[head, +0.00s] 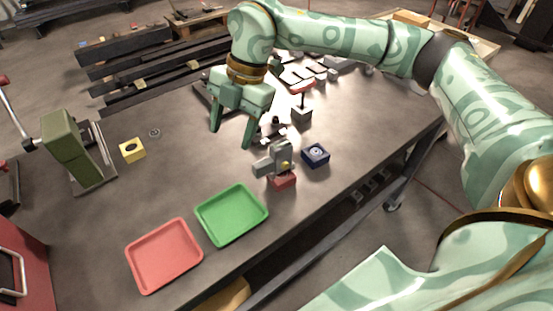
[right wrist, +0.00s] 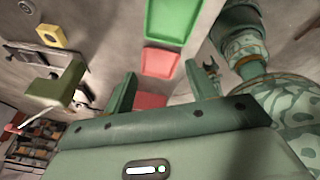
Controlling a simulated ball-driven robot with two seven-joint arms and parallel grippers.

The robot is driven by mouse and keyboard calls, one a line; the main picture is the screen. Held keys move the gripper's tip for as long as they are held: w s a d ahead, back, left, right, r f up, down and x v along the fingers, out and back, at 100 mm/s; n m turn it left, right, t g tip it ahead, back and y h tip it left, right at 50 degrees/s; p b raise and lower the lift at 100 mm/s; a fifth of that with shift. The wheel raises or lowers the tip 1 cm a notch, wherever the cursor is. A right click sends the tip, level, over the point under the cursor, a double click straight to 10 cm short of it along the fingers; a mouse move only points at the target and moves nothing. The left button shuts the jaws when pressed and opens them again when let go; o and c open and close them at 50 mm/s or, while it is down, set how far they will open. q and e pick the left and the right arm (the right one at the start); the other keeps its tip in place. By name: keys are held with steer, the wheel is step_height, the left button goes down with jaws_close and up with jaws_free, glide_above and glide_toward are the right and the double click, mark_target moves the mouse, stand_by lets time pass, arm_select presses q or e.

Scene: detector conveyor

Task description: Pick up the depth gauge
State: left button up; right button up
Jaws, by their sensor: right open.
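My right gripper (head: 231,139) is open and empty above the table, its fingers pointing down. Its two spread fingers also show in the right wrist view (right wrist: 160,75), with nothing between them. I cannot identify the depth gauge with certainty. A small flat silvery piece (head: 268,136) lies on the table just right of the gripper, partly hidden by other things. A grey device (head: 275,159) on a red base (head: 283,182) stands in front of it, to the right of the gripper. My left gripper cannot be made out.
A green tray (head: 231,214) and a red tray (head: 164,255) lie at the front. A blue block (head: 316,155) is at the right. A yellow block (head: 132,150), a ring (head: 155,133) and an olive press (head: 66,145) are at the left. The table's middle-left is clear.

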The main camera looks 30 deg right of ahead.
steer(key=d+r+m+h, duration=0.2)
steer(key=d+m, duration=0.1)
steer(key=d, duration=0.3)
steer(key=d+r+m+h, duration=0.2)
steer(key=d+r+m, duration=0.1)
steer(key=d, duration=0.2)
steer(key=b, duration=0.1)
glide_above(277, 146)
steer(key=f, duration=1)
steer(key=shift+s+d, duration=0.2)
steer(key=shift+s, duration=0.1)
steer(key=f, duration=0.6)
steer(key=shift+w+a+f+b, duration=0.2)
steer(key=shift+w+b, duration=0.1)
steer(key=shift+b, duration=0.05)
jaws_close()
